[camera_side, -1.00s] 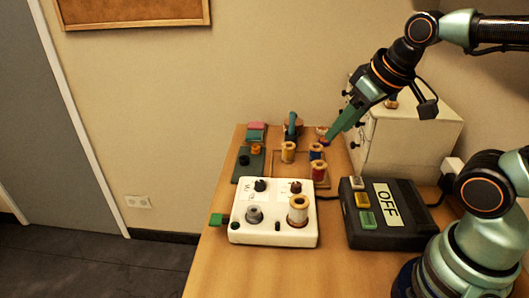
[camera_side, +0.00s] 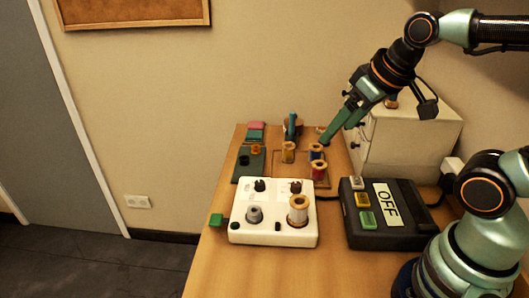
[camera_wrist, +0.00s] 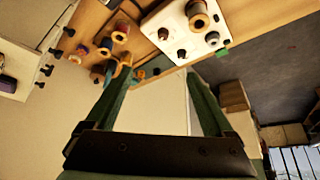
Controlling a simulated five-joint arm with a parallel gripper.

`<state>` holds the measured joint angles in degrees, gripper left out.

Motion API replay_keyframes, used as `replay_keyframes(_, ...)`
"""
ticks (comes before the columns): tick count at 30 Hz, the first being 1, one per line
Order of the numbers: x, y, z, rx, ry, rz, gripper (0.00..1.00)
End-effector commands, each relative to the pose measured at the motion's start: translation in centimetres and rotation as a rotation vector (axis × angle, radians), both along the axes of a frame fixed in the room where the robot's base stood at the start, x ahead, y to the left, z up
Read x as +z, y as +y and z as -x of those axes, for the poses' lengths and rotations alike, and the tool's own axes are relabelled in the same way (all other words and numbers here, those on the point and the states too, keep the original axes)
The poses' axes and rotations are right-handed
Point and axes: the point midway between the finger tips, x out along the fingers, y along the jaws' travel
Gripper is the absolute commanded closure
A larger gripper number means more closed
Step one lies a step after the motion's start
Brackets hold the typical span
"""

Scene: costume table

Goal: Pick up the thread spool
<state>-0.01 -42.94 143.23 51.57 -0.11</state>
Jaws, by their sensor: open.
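Several thread spools stand at the back of the table. In the side view I see a yellow spool (camera_side: 288,152), a blue spool (camera_side: 316,152) and a red spool (camera_side: 319,171). Another spool (camera_side: 321,130) is partly hidden behind my gripper (camera_side: 328,136). In the wrist view the gripper (camera_wrist: 159,67) is spread wide, and spools (camera_wrist: 121,32) lie around and beyond the left fingertip.
The white box with knobs (camera_side: 245,234) and a black box marked OFF (camera_side: 410,240) fill the front. A white drawer cabinet (camera_side: 410,150) stands close right of my gripper. The table's left front (camera_side: 215,270) is clear.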

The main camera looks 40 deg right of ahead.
Motion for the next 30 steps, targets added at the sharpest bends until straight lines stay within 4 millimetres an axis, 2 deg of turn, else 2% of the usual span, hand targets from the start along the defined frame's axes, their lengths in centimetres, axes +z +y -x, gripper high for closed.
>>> replay_keyframes(4,-0.3,0.5,-0.3,0.098,0.033,0.041,0.13)
replay_keyframes(7,-0.9,1.4,-0.7,0.279,0.09,0.112,0.13)
replay_keyframes(18,-4.8,6.1,-2.4,1.252,0.313,0.368,0.13)
replay_keyframes(21,-5.7,7.0,-2.6,1.457,0.342,0.397,0.13)
replay_keyframes(25,-6.5,7.8,-2.7,1.625,0.36,0.416,0.13)
replay_keyframes(30,-7.6,8.0,-2.7,1.693,0.367,0.42,0.13)
